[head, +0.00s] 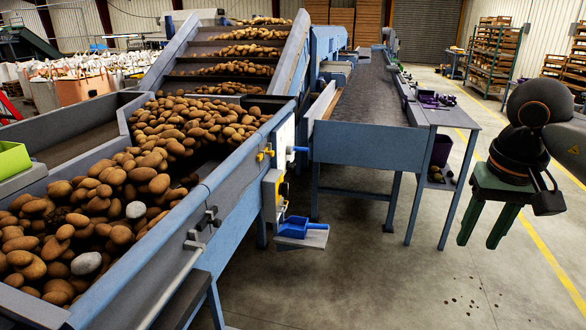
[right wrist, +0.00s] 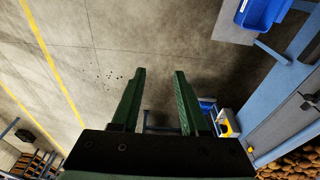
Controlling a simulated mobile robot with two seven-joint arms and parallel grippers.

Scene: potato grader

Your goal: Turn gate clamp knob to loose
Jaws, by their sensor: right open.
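A small dark knob with a grey bracket (head: 208,217) sits on the outer side rail of the potato hopper. I cannot tell for certain that it is the gate clamp knob, or how it is turned. A similar dark fitting (right wrist: 308,101) shows at the right edge of the right wrist view. My right gripper (head: 480,242) hangs over the open floor at the right, far from the hopper. Its two green fingers are apart and empty, as the right wrist view also shows (right wrist: 160,74). My left gripper is not in view.
The blue hopper frame (right wrist: 268,112) holds many potatoes and some pale stones. A blue scoop (head: 297,227) lies on a low shelf beside it. A belt table (head: 370,142) and a narrow side table (head: 455,118) stand behind.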

